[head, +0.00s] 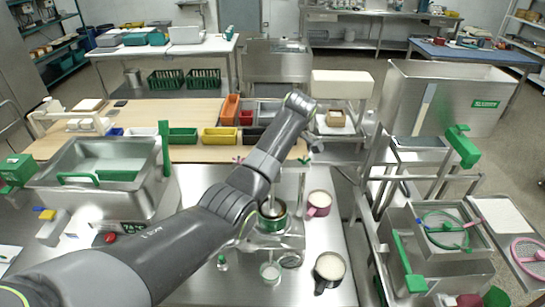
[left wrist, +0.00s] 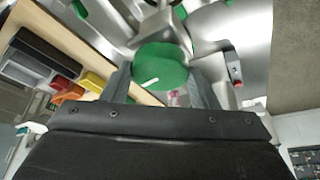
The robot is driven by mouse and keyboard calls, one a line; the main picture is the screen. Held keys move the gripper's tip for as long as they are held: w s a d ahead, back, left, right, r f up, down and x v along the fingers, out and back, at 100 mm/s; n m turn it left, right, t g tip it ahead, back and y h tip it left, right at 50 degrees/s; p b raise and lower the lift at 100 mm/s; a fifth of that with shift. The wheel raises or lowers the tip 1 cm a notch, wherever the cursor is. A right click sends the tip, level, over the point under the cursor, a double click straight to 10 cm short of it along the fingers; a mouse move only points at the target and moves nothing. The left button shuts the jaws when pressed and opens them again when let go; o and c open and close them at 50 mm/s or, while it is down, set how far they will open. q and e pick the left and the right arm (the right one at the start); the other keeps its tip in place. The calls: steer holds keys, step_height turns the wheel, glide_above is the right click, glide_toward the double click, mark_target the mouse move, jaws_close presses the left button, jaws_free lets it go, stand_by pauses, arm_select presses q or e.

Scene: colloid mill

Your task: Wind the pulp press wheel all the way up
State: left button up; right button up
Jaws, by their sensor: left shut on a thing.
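My left gripper (left wrist: 161,75) has its two fingers on either side of a green round knob (left wrist: 160,66) with a small white mark, and is shut on it. Metal arms or brackets show behind the knob. In the head view my left arm reaches over the bench and hides the gripper and what it holds. A green-ringed round part (head: 272,222) of a bench machine shows just beside the arm. A green wheel (head: 445,230) lies in a steel box at the right. I cannot tell which one is the pulp press wheel. My right gripper is not in view.
A mug of pale stuff (head: 329,268) and a pink mug (head: 318,204) stand close to the arm. A steel basin (head: 100,190) is at left. Coloured bins (head: 222,135) line the wooden table behind. A pink wheel (head: 528,257) is at far right.

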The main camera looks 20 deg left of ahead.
arm_select(q)
steer(key=n+g+b, duration=0.1)
steer(key=n+b, duration=0.1)
steer(key=n, duration=0.2)
steer(key=shift+w+n+g, duration=0.1)
steer(key=shift+n+g, duration=0.2)
steer(key=shift+g, duration=0.1)
stand_by(0.4)
steer(key=o, duration=1)
